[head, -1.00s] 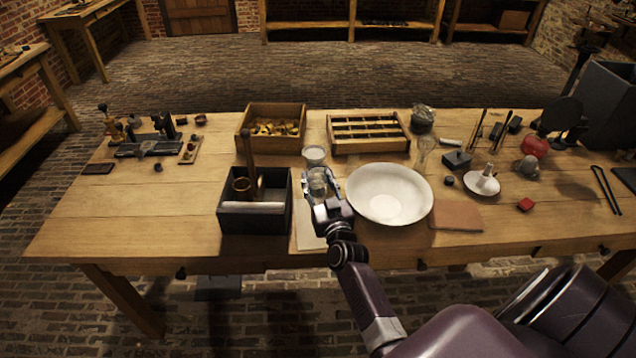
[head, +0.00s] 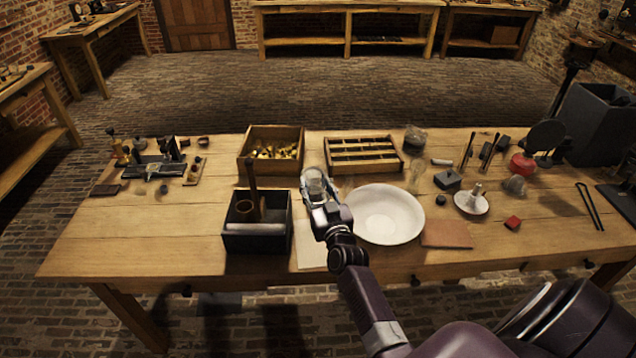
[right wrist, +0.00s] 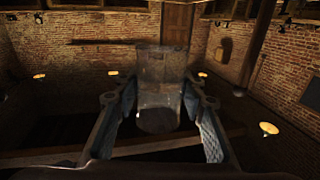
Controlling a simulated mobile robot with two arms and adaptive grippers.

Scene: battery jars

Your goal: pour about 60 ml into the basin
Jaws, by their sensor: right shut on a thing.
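The basin (head: 388,222) is a wide white bowl on the wooden table, right of the middle. My right gripper (head: 317,190) is shut on a clear glass jar (head: 314,180), just left of the basin's rim in the head view. In the right wrist view the jar (right wrist: 160,85) stands roughly upright between the two fingers of my right gripper (right wrist: 160,117). How much liquid is in it I cannot tell. My left gripper is not in view.
A dark open box (head: 257,240) stands left of my right gripper. A wooden tray of brass pieces (head: 243,165) and a slotted rack (head: 363,172) stand behind. A brown tile (head: 447,234) lies right of the basin. The table's left front is clear.

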